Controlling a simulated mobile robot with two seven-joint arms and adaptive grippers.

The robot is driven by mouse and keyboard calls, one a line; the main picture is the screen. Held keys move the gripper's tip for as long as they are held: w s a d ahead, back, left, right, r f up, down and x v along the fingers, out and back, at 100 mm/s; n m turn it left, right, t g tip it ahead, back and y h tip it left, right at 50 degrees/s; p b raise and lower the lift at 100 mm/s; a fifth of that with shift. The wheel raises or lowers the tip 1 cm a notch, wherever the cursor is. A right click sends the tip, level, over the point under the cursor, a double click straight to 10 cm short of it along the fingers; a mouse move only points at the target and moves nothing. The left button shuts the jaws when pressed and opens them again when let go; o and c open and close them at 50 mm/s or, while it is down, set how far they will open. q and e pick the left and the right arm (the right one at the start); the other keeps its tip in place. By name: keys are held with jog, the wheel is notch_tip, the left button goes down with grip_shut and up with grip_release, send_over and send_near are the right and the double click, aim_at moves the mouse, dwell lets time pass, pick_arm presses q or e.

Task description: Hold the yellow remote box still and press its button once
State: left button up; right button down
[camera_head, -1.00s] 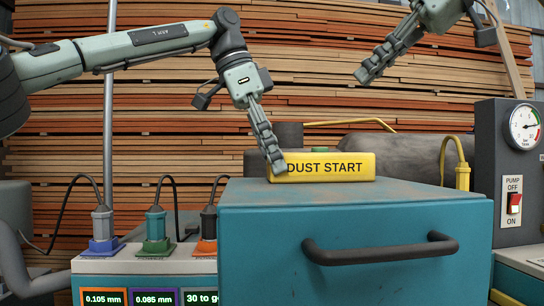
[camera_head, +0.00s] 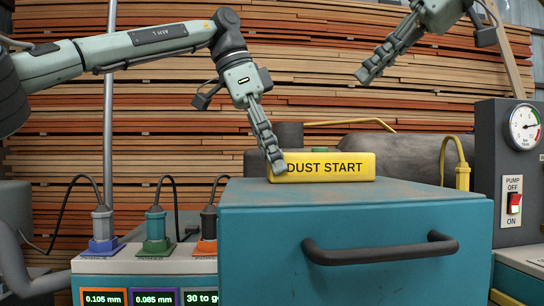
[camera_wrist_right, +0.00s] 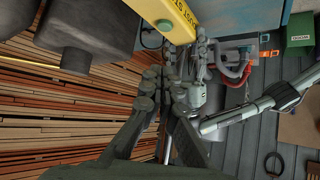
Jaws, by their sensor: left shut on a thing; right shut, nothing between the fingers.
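The yellow remote box (camera_head: 330,167), lettered DUST START, sits on top of a teal cabinet (camera_head: 355,225). Its green button (camera_head: 320,150) stands up from the top face. My left gripper (camera_head: 276,164) is shut on the left end of the box, its fingers covering that edge. My right gripper (camera_head: 363,76) is shut and empty, above and a little right of the button, clear of the box. In the right wrist view the box (camera_wrist_right: 174,18) lies at the top, beyond the right fingertips (camera_wrist_right: 151,78), with my left gripper (camera_wrist_right: 198,58) at its end.
The cabinet has a dark handle (camera_head: 380,250) in front. A grey pump panel (camera_head: 510,170) with gauge and red switch stands at right, with a yellow cable (camera_head: 462,165) beside it. Plugs on a display unit (camera_head: 150,262) stand at left. Air above the box is free.

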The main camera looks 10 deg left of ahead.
dwell(0.3)
pick_arm(q)
jog(key=shift+a, duration=0.1)
pick_arm(e)
jog(key=n+t+h, duration=0.2)
jog(key=t+h, duration=0.1)
jog(key=h, duration=0.1)
send_over(320, 167)
jog(key=w, duration=0.2)
jog(key=shift+w+d+r+h, duration=0.2)
jog(key=shift+w+r+h, duration=0.1)
jog(key=shift+r+h, duration=0.1)
jog(key=shift+f, duration=0.1)
jog(key=shift+f, duration=4.35)
jog(key=shift+f, duration=0.2)
jog(key=shift+f, duration=0.25)
